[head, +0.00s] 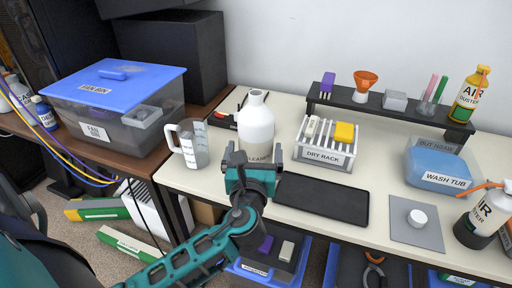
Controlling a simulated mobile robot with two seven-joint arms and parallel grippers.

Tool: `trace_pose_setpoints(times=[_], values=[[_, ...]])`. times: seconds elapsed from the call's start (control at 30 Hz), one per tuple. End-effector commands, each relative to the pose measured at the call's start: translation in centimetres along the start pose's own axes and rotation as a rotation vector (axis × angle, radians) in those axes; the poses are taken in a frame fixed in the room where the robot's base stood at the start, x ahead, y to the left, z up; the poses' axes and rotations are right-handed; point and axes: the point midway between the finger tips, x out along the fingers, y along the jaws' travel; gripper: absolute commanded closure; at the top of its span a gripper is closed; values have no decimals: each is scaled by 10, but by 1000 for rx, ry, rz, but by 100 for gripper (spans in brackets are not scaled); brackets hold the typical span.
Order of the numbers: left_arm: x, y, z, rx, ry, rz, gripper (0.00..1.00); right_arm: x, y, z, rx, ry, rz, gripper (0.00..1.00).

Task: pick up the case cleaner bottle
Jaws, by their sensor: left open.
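A white bottle with a label that seems to begin "CASE" (14,93) stands at the far left edge on the brown desk, partly cut off by the frame. A larger white bottle (257,122) stands on the pale workbench; its label is mostly hidden, with letters like "LEASE" showing. My left gripper (250,158) is open and empty, in front of this larger bottle and overlapping its lower part in the picture. I cannot tell whether they touch. My right gripper is not in view.
A small blue bottle (43,112) stands beside the far-left bottle. A blue-lidded fan bin (115,110) is right of them. A clear jug (193,146), dry rack (325,151), black mat (321,199) and wash tub (440,168) occupy the workbench. Cables hang at left.

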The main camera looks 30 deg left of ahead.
Motion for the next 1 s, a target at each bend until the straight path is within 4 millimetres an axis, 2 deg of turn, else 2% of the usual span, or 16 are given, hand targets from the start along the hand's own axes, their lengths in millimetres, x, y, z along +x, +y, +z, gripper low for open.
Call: trace_pose_setpoints(times=[0.23, 0.57, 1.0], values=[[37, -1, 2, 0, -3, 1, 0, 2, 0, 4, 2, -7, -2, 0], [44, -1, 2, 0, 0, -1, 0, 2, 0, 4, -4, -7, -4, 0], [43, -1, 2, 0, 0, 0, 42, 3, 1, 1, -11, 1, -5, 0]])
